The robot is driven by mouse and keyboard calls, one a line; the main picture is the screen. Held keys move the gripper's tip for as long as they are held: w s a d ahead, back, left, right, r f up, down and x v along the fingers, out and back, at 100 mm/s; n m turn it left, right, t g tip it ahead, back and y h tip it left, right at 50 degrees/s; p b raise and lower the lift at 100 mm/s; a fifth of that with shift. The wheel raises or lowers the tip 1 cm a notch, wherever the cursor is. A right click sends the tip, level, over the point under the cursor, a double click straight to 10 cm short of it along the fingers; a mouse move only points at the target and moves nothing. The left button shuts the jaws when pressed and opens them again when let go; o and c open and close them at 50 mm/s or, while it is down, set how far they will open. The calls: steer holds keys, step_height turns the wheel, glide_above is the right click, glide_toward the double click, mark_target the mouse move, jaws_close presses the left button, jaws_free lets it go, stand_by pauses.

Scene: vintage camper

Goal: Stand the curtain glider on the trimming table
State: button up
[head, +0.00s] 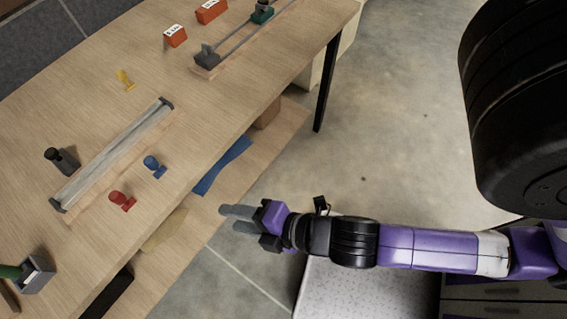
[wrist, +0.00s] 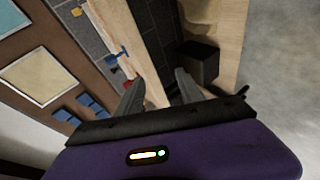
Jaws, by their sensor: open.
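The wooden trimming table (head: 105,120) fills the left of the head view. Small glider-like pieces rest on it: a blue one (head: 154,166), a red one (head: 121,200) and a yellow one (head: 125,79). I cannot tell which is the curtain glider. The blue piece (wrist: 118,53) and a red piece (wrist: 122,84) also show in the wrist view. My gripper (head: 234,218) is open and empty, off the table's near edge, to the right of the blue and red pieces. Its two fingers (wrist: 160,92) are apart in the wrist view.
A pale rail (head: 115,155) lies behind the blue and red pieces, with a black cylindrical piece (head: 62,160) beyond it. Another rail assembly (head: 240,40) and orange boxes (head: 175,36) are farther off. A grey holder (head: 36,274) stands at lower left. Blue cloth (head: 222,166) lies on the lower shelf.

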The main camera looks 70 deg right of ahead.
steer(key=s+d+r+m+t, duration=0.2)
steer(key=s+d+r+m, duration=0.2)
steer(key=s+r+m, duration=0.5)
steer(key=s+m, duration=0.1)
steer(key=m, duration=0.5)
steer(key=shift+s, duration=0.35)
steer(key=shift+d, duration=0.1)
